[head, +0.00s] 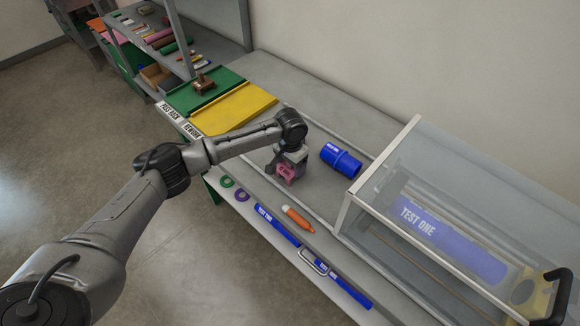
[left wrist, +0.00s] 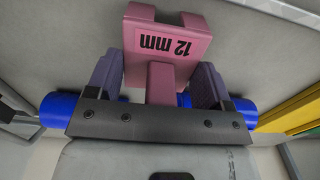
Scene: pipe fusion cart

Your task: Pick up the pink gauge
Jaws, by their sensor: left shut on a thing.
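The pink gauge (head: 287,173) is at my left gripper, above the grey bench top in the head view. In the left wrist view the gauge (left wrist: 165,45) has a broad block marked "12 mm" and a narrower stem. My left gripper (head: 286,166) is shut on the gauge. In the left wrist view the fingers of the gripper (left wrist: 160,82) stand on either side of the stem. I cannot tell whether the gauge touches the bench. My right gripper is not in view.
A blue coupling (head: 341,160) lies right of the gripper. A clear-walled case (head: 430,240) with a "TEST ONE" pipe stands at right. Green and yellow trays (head: 235,108) lie at left.

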